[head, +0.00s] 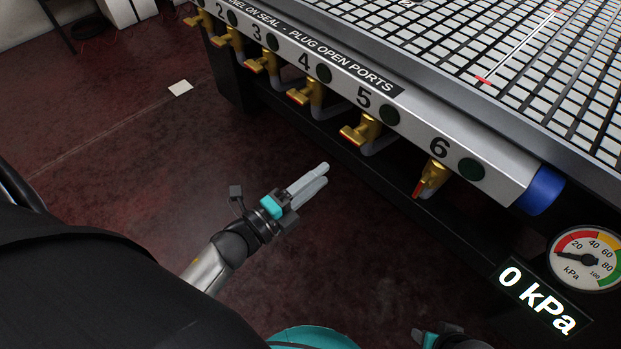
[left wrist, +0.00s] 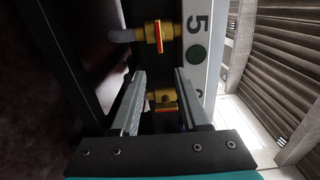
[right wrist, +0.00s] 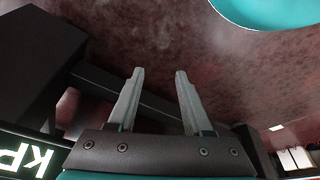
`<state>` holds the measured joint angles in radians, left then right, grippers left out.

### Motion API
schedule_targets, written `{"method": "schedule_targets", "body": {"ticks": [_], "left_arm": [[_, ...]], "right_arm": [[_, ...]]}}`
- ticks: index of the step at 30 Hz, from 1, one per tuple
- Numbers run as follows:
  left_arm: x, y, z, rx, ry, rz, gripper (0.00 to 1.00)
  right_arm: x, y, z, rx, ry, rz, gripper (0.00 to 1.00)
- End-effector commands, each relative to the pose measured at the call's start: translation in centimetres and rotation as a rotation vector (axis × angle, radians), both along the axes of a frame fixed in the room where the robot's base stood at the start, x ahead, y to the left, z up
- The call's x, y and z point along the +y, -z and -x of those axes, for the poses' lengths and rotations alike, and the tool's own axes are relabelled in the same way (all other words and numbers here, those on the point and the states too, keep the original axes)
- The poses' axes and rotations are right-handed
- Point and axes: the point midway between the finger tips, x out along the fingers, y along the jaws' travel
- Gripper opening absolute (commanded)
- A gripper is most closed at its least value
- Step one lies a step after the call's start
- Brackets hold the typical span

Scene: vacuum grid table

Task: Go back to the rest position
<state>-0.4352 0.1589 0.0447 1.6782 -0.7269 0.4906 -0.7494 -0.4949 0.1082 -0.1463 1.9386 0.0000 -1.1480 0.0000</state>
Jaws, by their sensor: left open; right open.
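My left gripper (head: 309,183) is open and empty in the head view, in the air in front of the table's valve row. In the left wrist view its fingers (left wrist: 155,95) stand apart, with a brass valve with a red-edged handle (left wrist: 163,101) showing beyond the gap. I cannot see it touching anything. My right gripper shows only as a small part at the bottom edge of the head view. In the right wrist view its fingers (right wrist: 156,95) are apart with nothing between them, over the dark red floor.
The vacuum grid table (head: 560,110) fills the upper right. Brass valves numbered up to 6 line its front, including valve 5 (head: 364,131) and valve 6 (head: 432,178). A blue end cap (head: 540,190), a gauge (head: 586,259) and a 0 kPa display (head: 538,299) are at right. The floor at left is open.

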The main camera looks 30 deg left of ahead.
Motion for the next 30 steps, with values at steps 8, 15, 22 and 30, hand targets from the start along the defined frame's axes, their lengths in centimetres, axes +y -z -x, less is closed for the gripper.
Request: {"method": "schedule_targets", "body": {"ticks": [8, 15, 22, 30], "left_arm": [[0.5, 0.0, 1.5, -0.001, -0.001, 0.0, 0.45], [0.5, 0.0, 1.5, -0.001, -0.001, 0.0, 0.45], [0.5, 0.0, 1.5, 0.0, -0.001, 0.001, 0.45], [1.9, 4.5, 1.8, 0.21, -0.106, 0.176, 0.45]], "right_arm": [[0.0, 0.6, 0.3, 0.009, 0.0, 0.001, 0.5], [0.0, 0.7, 0.3, 0.009, 0.0, 0.001, 0.5], [0.0, 0.6, 0.3, 0.009, -0.001, 0.001, 0.5], [-0.7, 3.1, 0.9, 0.026, -0.002, 0.013, 0.5]]}}
